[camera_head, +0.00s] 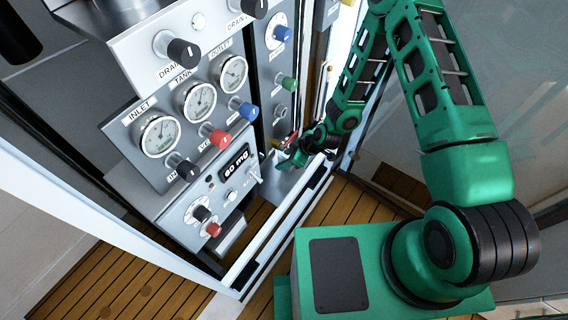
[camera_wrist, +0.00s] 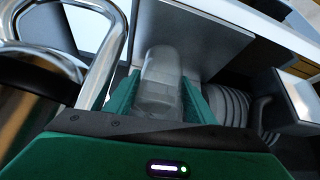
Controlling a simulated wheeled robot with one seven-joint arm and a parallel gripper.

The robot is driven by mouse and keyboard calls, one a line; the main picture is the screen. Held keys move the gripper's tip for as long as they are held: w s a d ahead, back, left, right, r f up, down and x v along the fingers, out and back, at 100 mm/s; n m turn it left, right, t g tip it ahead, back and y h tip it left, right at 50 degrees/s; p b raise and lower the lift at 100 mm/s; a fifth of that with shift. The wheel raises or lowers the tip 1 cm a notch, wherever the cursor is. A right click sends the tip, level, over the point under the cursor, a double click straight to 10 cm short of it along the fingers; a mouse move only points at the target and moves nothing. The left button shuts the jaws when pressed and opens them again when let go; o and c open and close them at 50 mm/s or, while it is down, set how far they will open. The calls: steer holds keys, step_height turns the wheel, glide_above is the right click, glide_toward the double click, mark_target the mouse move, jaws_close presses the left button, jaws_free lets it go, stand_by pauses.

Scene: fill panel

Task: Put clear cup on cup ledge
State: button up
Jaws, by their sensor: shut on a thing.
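My green gripper (camera_wrist: 155,105) is shut on the clear cup (camera_wrist: 160,75), which shows between the two fingers in the wrist view. The cup looks see-through and grey, and its lower part is hidden by my gripper body. In the head view my gripper (camera_head: 290,157) is inside the panel frame, to the right of the gauge panel; the cup is too small to make out there. A flat grey plate (camera_wrist: 200,40), possibly the cup ledge, lies just beyond the cup in the wrist view. I cannot tell whether the cup touches it.
A shiny metal tube (camera_wrist: 118,35) curves close by on the left in the wrist view. A ribbed grey hose (camera_wrist: 232,105) is on the right. White frame rails edge the opening.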

steer(key=shift+w+f, duration=0.1)
steer(key=shift+f, duration=1.95)
steer(key=o, duration=1.1)
steer(key=shift+f, duration=0.1)
steer(key=shift+c, duration=0.2)
steer(key=v, duration=1.2)
